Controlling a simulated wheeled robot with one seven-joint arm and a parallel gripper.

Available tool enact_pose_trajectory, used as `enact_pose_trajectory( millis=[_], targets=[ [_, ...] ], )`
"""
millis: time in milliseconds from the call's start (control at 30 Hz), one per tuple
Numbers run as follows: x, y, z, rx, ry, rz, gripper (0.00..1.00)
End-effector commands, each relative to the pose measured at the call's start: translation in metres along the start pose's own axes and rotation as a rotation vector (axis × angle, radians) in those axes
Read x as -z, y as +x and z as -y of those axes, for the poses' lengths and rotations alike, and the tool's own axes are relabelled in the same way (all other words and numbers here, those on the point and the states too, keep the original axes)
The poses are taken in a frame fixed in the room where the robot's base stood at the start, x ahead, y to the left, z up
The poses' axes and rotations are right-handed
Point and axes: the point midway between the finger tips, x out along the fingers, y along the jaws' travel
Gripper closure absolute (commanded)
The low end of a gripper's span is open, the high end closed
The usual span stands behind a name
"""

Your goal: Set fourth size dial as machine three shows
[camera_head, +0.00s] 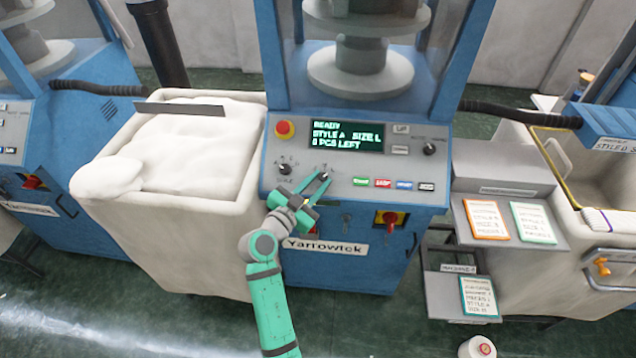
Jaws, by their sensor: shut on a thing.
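The blue machine in the middle has a grey control panel (405,165). Its screen (345,135) appears to read READY, STYLE A, SIZE L, with a pieces-left line. Below the screen are two dials: a left one (285,168), whose label seems to read STYLE, and a right one (325,176). My gripper (318,186) reaches up from below and is shut on the right dial, its fingers on either side of the knob. The fingers cover the dial's label and most of its markings, so I cannot read its pointer.
A red stop button (285,129) and a row of coloured buttons (392,184) are on the panel. A red-yellow switch (391,219) is below. A cream bin (175,230) stands left. Cards with orange (487,219) and green (533,222) borders lie on a grey shelf at right.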

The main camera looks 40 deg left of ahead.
Motion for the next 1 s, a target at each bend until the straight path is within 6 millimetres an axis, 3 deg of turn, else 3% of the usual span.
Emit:
enact_pose_trajectory(
  millis=[433,467,500,533,867,1000],
  targets=[
    [-0.003,-0.002,0.001,-0.006,0.003,0.006,1.0],
    [-0.003,-0.002,0.001,-0.006,0.003,0.006,0.7],
    [-0.003,-0.002,0.001,-0.006,0.003,0.006,0.61],
    [-0.003,-0.002,0.0,-0.006,0.003,0.006,0.59],
    [-0.002,-0.004,0.001,-0.005,0.004,0.004,0.59],
    [-0.002,-0.018,0.001,-0.004,0.004,0.003,0.59]
  ],
)
